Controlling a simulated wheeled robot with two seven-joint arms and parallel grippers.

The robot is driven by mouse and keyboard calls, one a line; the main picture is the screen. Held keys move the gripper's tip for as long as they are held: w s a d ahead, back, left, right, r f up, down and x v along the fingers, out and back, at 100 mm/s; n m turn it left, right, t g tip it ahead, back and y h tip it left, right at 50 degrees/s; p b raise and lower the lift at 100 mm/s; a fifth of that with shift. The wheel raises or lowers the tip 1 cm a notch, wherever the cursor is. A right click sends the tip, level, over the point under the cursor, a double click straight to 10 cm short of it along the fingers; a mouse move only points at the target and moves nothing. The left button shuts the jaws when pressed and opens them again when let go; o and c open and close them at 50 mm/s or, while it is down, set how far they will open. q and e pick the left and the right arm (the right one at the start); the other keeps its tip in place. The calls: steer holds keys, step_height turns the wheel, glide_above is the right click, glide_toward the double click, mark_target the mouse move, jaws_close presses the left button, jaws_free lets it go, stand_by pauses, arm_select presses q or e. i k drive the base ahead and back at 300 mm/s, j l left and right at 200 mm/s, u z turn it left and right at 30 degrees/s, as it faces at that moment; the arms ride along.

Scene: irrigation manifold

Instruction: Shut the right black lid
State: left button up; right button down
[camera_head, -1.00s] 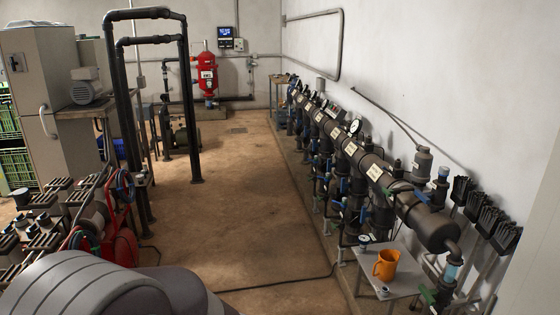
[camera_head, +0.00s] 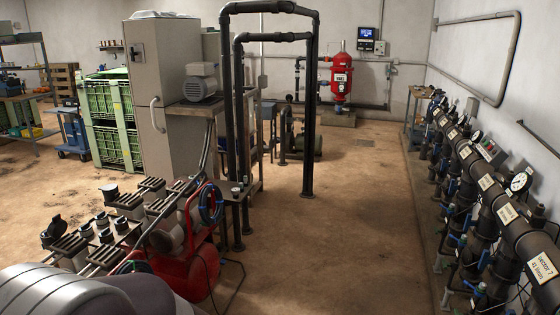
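A cluster of black caps and block-shaped tops (camera_head: 123,203) stands on grey fittings at the lower left. A round black piece (camera_head: 55,230), which looks like a tilted lid, is at the left side of this cluster. I cannot tell which of these is the right black lid, or whether any is open. A rounded grey part of my own body fills the bottom left corner. Neither of my grippers is in view.
A red machine with a blue hose (camera_head: 211,204) stands right of the cluster. Black pipe frames (camera_head: 311,120) rise behind it. A grey cabinet (camera_head: 166,95) and green crates (camera_head: 112,105) stand behind. The manifold pipe (camera_head: 492,190) runs along the right wall. The middle floor (camera_head: 330,230) is clear.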

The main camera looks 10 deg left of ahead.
mark_target(58, 226)
steer(key=i+u, duration=0.45)
steer(key=i+l+u, duration=0.15)
steer(key=u, duration=0.3)
steer(key=i+l+u, duration=0.65)
steer(key=u, duration=0.25)
steer(key=i+l+u, duration=0.1)
steer(key=i+u, duration=0.2)
steer(key=u, duration=0.2)
steer(key=i+l+u, duration=0.25)
steer(key=u, duration=0.25)
steer(key=i+l+u, duration=0.25)
steer(key=u, duration=0.25)
steer(key=i+l+u, duration=0.15)
steer(key=l+u, duration=0.3)
steer(key=i+l+u, duration=0.1)
steer(key=l+u, duration=0.4)
